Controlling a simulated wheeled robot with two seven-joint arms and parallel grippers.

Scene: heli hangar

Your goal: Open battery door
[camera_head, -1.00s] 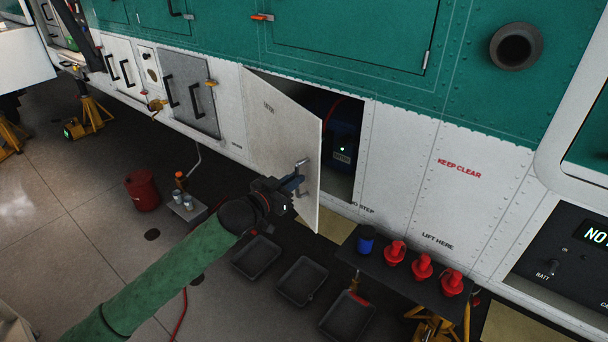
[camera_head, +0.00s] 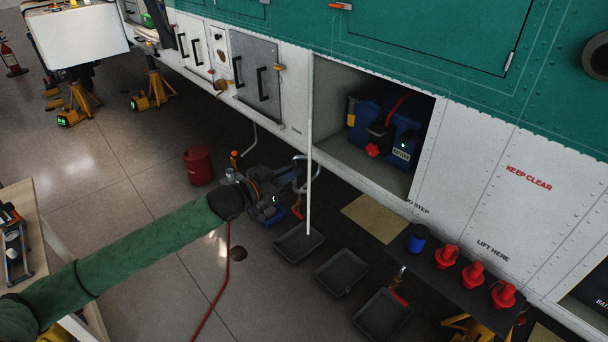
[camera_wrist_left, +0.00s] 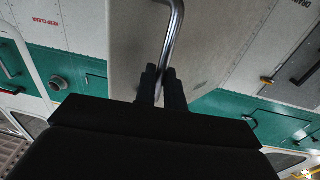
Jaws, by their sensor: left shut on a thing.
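The white battery door (camera_head: 309,150) stands swung out from the fuselage, seen nearly edge-on in the head view. Its broad face (camera_wrist_left: 205,40) fills the middle of the left wrist view. My left gripper (camera_head: 298,178) is on the left side of the door, shut on the door's metal handle (camera_wrist_left: 173,35). The fingers (camera_wrist_left: 162,88) close around the handle bar in the wrist view. The open compartment shows a blue battery (camera_head: 388,130) with a red connector (camera_head: 373,150) and a small green light. My right gripper is not in view.
Black trays (camera_head: 342,271) lie on the floor below the door. A dark bench (camera_head: 455,282) with red plugs and a blue can stands at right. A red canister (camera_head: 198,166) stands left of my gripper. A table edge (camera_head: 50,250) is at lower left.

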